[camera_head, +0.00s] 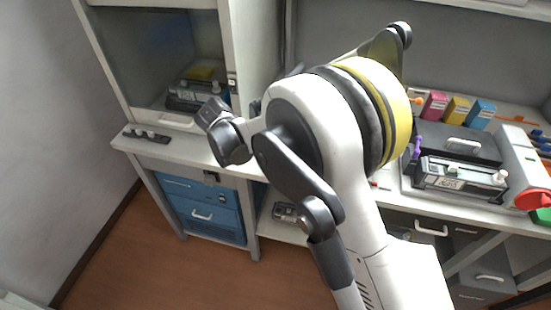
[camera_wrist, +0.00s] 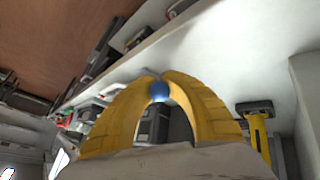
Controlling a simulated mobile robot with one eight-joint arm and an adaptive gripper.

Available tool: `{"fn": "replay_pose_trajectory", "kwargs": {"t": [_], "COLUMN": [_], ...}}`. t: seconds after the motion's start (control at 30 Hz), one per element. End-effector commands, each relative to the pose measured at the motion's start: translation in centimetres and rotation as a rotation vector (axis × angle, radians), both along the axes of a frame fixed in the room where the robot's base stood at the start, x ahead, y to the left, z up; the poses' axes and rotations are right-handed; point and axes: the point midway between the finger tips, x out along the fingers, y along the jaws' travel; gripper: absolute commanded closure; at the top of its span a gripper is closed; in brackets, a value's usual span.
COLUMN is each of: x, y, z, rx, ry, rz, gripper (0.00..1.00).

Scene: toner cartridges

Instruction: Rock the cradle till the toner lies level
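A dark and grey cartridge-like unit (camera_head: 448,174) with a white knob lies on the bench at the right of the head view. Another dark unit (camera_head: 197,95) with a yellow part stands inside the cabinet bay at the left. I cannot make out for certain which is the cradle. In the head view my arm hides my fingertips.
Pink, yellow and blue boxes (camera_head: 482,113) stand at the back right. A dark case (camera_head: 462,143) with a white handle is behind the right-hand unit. Blue drawers (camera_head: 202,213) stand under the left bench; the floor in front is open.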

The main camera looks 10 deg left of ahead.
Motion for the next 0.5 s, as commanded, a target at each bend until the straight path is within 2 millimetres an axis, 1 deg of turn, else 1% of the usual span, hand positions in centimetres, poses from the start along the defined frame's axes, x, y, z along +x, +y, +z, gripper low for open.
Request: {"fn": "replay_pose_trajectory", "kwargs": {"t": [0.03,0.1,0.43,0.47,0.5], "x": [-0.11,-0.17,-0.24,-0.24,-0.22], "y": [0.67,0.65,0.69,0.7,0.7], "z": [-1.21,-1.51,-1.43,-1.43,-1.43], "rx": [-0.022,-0.051,-0.067,-0.067,-0.066], "ry": [0.004,0.007,0.009,0.009,0.008], "rz": [0.01,0.01,0.009,0.009,0.01], "gripper": [1.0,1.0,1.0,0.91,0.78]}}
